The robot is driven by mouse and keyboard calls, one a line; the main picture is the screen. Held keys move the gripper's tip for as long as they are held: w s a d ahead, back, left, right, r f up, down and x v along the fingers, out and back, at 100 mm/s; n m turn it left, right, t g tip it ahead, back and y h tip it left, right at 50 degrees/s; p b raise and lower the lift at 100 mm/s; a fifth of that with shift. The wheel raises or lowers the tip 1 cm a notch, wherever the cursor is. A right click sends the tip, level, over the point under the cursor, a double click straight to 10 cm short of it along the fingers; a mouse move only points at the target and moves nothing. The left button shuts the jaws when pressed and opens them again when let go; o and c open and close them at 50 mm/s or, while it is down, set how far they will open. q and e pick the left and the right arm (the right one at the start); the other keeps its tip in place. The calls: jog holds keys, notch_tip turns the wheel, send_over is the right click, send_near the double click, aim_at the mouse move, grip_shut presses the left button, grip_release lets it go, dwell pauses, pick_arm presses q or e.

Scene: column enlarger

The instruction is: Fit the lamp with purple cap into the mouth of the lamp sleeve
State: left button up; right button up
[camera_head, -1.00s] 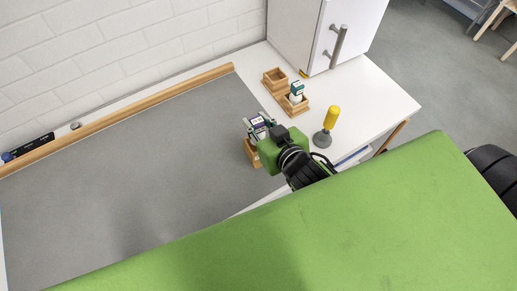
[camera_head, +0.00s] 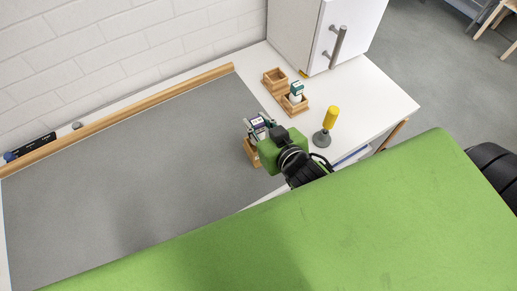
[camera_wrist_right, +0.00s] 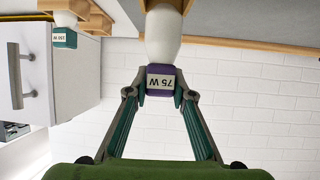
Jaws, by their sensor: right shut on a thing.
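The lamp with purple cap (camera_wrist_right: 161,80) shows in the right wrist view, with a white bulb and a "75 W" label. My right gripper (camera_wrist_right: 160,95) is shut on its cap. The bulb points to the top of that inverted view and reaches a wooden holder (camera_wrist_right: 170,4); how deep it sits I cannot tell. In the head view the purple cap (camera_head: 258,123) shows at the right gripper (camera_head: 257,130), above a wooden holder (camera_head: 251,153) partly hidden by the gripper. I cannot make out the lamp sleeve for certain. My left gripper is not in view.
A yellow-handled tool with grey base (camera_head: 330,118) stands to the right. A white cabinet (camera_head: 310,35) is behind. The grey mat (camera_head: 130,160) is clear.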

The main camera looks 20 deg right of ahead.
jog(key=shift+s+f+b, duration=0.1)
jog(key=shift+f+b, duration=1.9)
jog(key=shift+f, duration=1.4)
jog(key=o, duration=1.2)
jog(key=shift+s+r, duration=0.1)
jog(key=shift+r, duration=0.05)
jog(key=p+v, duration=0.3)
jog(key=v, duration=0.4)
jog(key=shift+s+r, duration=0.1)
jog(key=shift+s, duration=0.2)
dwell(0.7)
dwell(0.3)
